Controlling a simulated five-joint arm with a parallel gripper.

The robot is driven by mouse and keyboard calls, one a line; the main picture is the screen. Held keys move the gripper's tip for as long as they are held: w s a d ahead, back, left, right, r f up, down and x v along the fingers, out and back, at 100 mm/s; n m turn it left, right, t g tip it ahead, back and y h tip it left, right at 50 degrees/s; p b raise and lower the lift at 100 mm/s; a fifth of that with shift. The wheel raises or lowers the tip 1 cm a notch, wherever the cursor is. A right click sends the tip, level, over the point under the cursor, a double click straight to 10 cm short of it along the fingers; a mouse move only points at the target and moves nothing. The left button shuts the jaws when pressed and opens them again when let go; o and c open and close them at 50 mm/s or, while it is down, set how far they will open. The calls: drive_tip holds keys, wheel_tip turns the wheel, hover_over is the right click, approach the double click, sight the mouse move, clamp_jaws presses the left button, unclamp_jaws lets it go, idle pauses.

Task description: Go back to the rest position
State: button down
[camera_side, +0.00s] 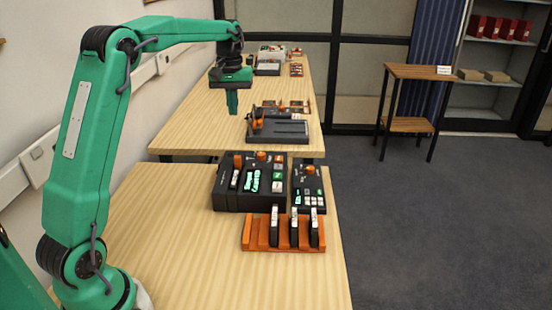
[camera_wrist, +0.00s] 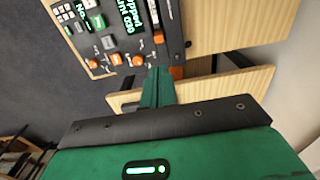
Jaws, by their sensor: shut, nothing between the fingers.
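My gripper (camera_side: 232,103) is green with a dark mount. In the side view it points down, held in the air over the far table, left of the dark devices there. Its fingers are together and hold nothing. In the wrist view the closed green fingers (camera_wrist: 158,85) reach up from the dark mount, and a black control panel with lit green text (camera_wrist: 125,30) lies beyond them. My arm is stretched out forward at about shoulder height, its green links running from the lower left. No rest position is marked in either view.
On the near table (camera_side: 180,240) stand a large black box with buttons (camera_side: 222,190), a smaller one (camera_side: 318,185) and an orange rack (camera_side: 262,248) with several black cartridges. The far table (camera_side: 190,130) holds a dark device (camera_side: 290,131). A side table (camera_side: 415,72) stands at right.

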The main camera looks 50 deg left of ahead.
drive_tip(key=s+d+r+m+t, duration=0.35)
drive_tip(key=s+d+r, duration=0.25)
drive_tip(key=s+d, duration=0.55)
drive_tip(key=s+d+f+m+t, duration=0.1)
drive_tip(key=s+d+f+m, duration=0.1)
drive_tip(key=s+d, duration=0.2)
drive_tip(key=s+d+f+m+t, duration=0.1)
drive_tip(key=s+d+f+m, duration=0.2)
drive_tip(key=s, duration=0.7)
drive_tip(key=shift+s+d+f, duration=0.35)
drive_tip(key=shift+d, duration=0.5)
